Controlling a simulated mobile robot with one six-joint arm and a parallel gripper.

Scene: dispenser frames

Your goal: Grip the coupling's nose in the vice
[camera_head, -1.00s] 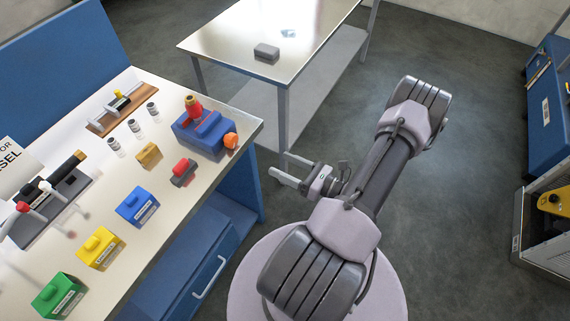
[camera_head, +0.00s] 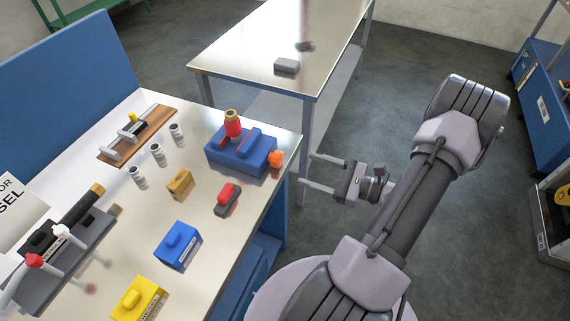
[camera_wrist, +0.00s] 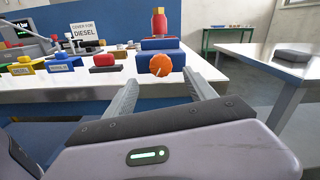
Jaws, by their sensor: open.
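The blue vice (camera_head: 240,155) with an orange knob (camera_head: 276,158) sits at the bench's right corner. The red coupling (camera_head: 233,127) with a brass-coloured top stands upright at the vice's back. I cannot tell whether the vice jaws clamp its lower end. In the wrist view the coupling (camera_wrist: 159,24) rises above the vice (camera_wrist: 158,44), and the orange knob (camera_wrist: 161,65) faces me. My gripper (camera_head: 306,169) is open and empty, just off the bench's right edge, apart from the knob. In the wrist view its fingers (camera_wrist: 160,82) lie to either side below the knob.
A red-and-black block (camera_head: 227,199), a tan block (camera_head: 180,184), a blue box (camera_head: 177,246), a yellow box (camera_head: 138,299) and several small cylinders (camera_head: 157,154) stand on the bench. A second table (camera_head: 245,65) with a grey block (camera_head: 287,66) stands behind. Floor between is clear.

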